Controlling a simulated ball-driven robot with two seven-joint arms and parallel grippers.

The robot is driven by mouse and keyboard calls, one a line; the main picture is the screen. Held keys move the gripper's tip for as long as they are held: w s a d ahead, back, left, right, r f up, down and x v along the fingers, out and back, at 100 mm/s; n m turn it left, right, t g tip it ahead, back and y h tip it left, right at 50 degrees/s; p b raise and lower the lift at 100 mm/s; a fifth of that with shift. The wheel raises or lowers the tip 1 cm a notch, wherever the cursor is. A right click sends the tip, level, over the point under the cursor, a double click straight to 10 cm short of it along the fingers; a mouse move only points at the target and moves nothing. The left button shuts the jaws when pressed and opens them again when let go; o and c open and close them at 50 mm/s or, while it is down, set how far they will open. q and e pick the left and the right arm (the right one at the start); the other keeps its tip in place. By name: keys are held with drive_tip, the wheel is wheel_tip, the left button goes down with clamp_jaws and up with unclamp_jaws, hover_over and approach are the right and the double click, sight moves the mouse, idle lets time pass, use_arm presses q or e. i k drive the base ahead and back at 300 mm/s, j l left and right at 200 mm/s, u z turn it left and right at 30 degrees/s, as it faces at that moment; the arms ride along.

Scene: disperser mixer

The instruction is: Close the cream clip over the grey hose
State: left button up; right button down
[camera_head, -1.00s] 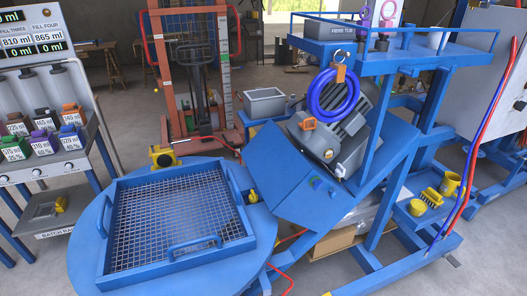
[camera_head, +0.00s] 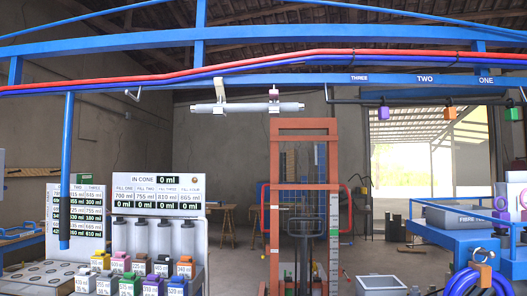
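A short light grey hose (camera_head: 249,107) hangs level below the blue overhead beam in the head view. A cream clip (camera_head: 219,90) comes down from the beam to the hose near its left part. Neither of my grippers is in view.
Red and blue hoses (camera_head: 300,60) run along the blue beam (camera_head: 300,75). A blue post (camera_head: 67,170) hangs at left. An orange lift frame (camera_head: 303,200) stands behind. Coloured padlock-like tags (camera_head: 450,112) hang at right. A dispenser with bottles (camera_head: 158,220) stands lower left.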

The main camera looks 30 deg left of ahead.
sight(218, 82)
drive_tip(key=u, duration=1.3)
